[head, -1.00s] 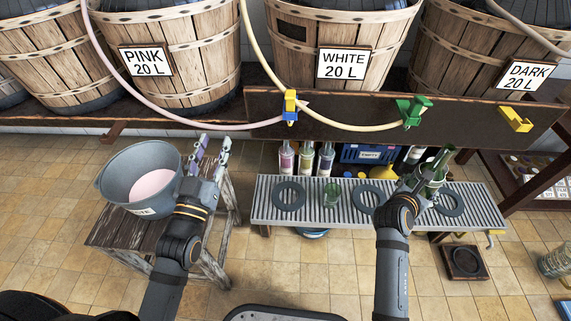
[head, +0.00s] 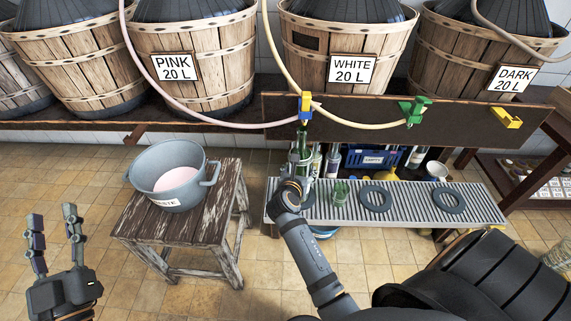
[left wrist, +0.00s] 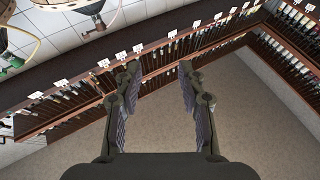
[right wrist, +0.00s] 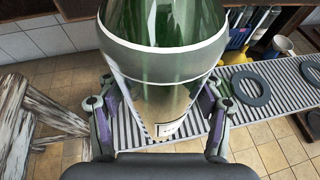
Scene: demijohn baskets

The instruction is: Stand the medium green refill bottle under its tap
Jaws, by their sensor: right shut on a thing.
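The green bottle (right wrist: 165,95) fills the middle of the right wrist view, a pale band around it and a small label low on its side. My right gripper (right wrist: 160,110) is shut on it, one finger on each side. My left gripper (head: 53,240) is open and empty over the floor at the left.
A green tap (head: 415,110) and a yellow tap (head: 507,118) sit on the dark board. A grey pot (head: 170,180) stands on a wooden stool (head: 190,218).

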